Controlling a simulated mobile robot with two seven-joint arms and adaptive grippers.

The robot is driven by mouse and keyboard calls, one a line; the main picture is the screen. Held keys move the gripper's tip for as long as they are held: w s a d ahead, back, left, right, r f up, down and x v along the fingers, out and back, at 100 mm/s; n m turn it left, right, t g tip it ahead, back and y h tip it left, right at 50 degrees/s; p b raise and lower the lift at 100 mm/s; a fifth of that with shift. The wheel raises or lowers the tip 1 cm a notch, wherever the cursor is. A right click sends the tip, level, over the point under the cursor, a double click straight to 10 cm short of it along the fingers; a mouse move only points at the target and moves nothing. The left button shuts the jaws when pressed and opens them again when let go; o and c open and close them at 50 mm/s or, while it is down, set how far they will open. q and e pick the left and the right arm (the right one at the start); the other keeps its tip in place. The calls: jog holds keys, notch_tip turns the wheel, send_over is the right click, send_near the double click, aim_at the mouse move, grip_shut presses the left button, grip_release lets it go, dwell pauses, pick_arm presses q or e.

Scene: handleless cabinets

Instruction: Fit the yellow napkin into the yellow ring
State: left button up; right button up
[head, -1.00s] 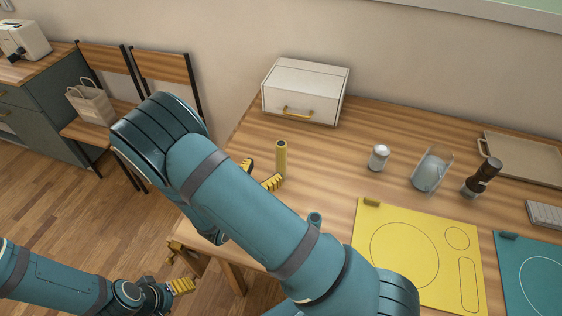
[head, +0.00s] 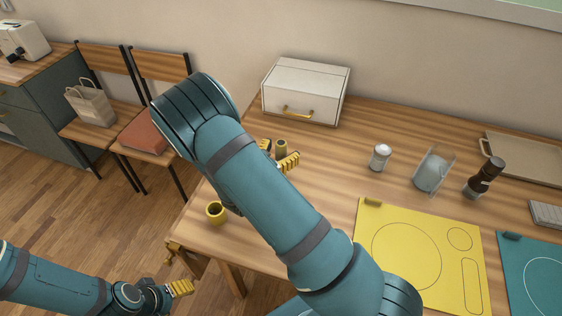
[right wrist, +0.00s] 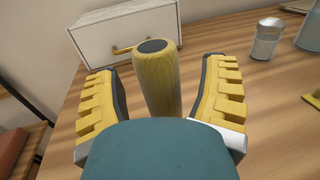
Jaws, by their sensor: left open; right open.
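The yellow napkin (head: 281,146) is a ribbed upright roll with a dark top, standing on the table in front of the white box. It also shows in the right wrist view (right wrist: 158,85). My right gripper (head: 277,154) is open, with its yellow fingers on either side of the napkin and gaps to both sides in the wrist view. The finger hides the napkin's lower part in the head view. The yellow ring (head: 215,211) stands near the table's left edge, its dark opening facing up. My left gripper (head: 175,269) is open and empty, low beside the table's front left corner.
A white box (head: 305,92) with a gold handle stands behind the napkin.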

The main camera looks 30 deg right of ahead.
grip_shut()
